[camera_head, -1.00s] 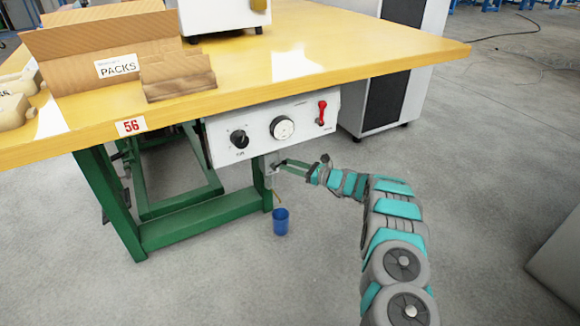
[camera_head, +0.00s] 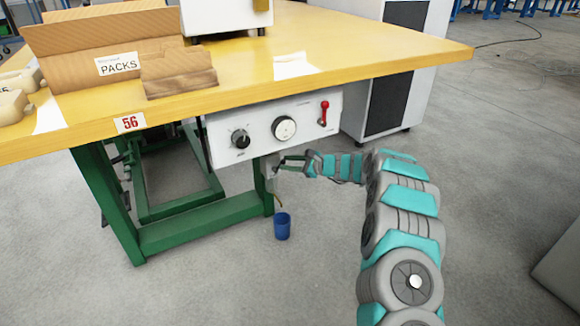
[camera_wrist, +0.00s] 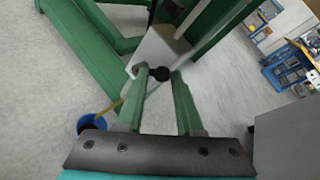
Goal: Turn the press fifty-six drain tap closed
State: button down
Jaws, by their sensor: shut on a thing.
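The drain tap (camera_head: 271,166) is a small grey fitting under the white control panel, beside the green table leg. My gripper (camera_head: 283,162) reaches it from the right, with its fingertips at the tap. In the wrist view the two green fingers of my gripper (camera_wrist: 159,76) close around the tap's dark round knob (camera_wrist: 160,74). My gripper is shut on the tap handle. The fingers partly hide the handle, so its exact angle is unclear. A thin yellowish tube runs down from the tap towards a blue cup (camera_head: 282,226), which also shows in the wrist view (camera_wrist: 84,122).
The white panel (camera_head: 262,143) with a black knob, a gauge and a red lever hangs just above my gripper. The yellow tabletop (camera_head: 240,80) carries a cardboard PACKS holder (camera_head: 112,52). A green frame (camera_head: 205,217) stands left of the tap.

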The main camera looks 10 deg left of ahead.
jog(key=shift+a+r, duration=0.15)
dwell(0.3)
jog(key=c, duration=0.6)
grip_release()
jog(key=shift+a, duration=0.1)
jog(key=shift+o, duration=0.2)
jog(key=v, duration=0.7)
jog(key=shift+s+d+p, duration=0.2)
jog(key=shift+d+p, duration=0.15)
jog(key=shift+c, duration=0.2)
